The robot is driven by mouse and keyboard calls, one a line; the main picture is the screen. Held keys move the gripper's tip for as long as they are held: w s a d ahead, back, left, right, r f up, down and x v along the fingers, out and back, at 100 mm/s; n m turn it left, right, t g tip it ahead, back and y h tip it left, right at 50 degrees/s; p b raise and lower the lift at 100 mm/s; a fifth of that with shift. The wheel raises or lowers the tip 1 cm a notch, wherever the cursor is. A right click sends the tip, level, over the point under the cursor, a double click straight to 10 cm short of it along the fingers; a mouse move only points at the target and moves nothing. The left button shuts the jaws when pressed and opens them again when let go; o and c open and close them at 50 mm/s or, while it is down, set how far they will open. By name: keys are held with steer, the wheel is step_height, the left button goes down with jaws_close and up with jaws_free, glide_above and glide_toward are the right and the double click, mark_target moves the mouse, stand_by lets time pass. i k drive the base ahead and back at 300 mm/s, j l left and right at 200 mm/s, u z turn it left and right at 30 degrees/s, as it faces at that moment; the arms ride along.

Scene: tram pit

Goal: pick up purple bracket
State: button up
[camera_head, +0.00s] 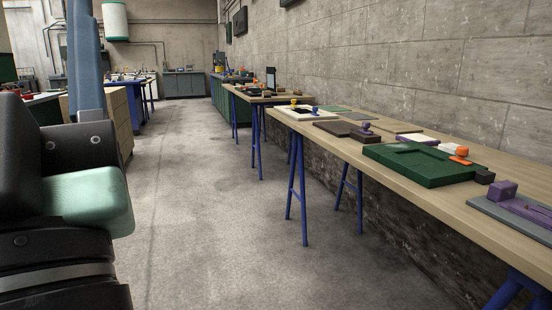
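A purple bracket-like piece (507,200) lies on a flat grey plate (484,207) at the near right end of the long wooden table. It has a raised block and a long low part, and the right picture edge cuts it off. A smaller purple knob-like piece (366,127) stands on a dark brown plate (338,129) farther along the table. A flat purple and white piece (417,139) lies behind the green board. I cannot tell for sure which is the bracket. My gripper is not in view; large dark and pale green parts at the left seem to be my arm.
The wooden table (440,198) on blue trestles runs along the stone wall at right. It holds a dark green board (420,163), an orange and white piece (458,152) and a pale frame (296,114). Open concrete floor (215,220) lies left of it. More benches stand behind.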

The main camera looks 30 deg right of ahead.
mark_target(503, 193)
steer(key=k+l, duration=0.15)
steer(key=l, duration=0.2)
steer(key=k+l, duration=0.1)
steer(key=l, duration=0.25)
steer(key=k+l, duration=0.15)
steer(key=l, duration=0.2)
steer(key=k+l, duration=0.1)
steer(key=l, duration=0.3)
steer(key=k+l, duration=0.15)
steer(key=l, duration=0.2)
steer(key=k+l, duration=0.1)
steer(key=l, duration=0.25)
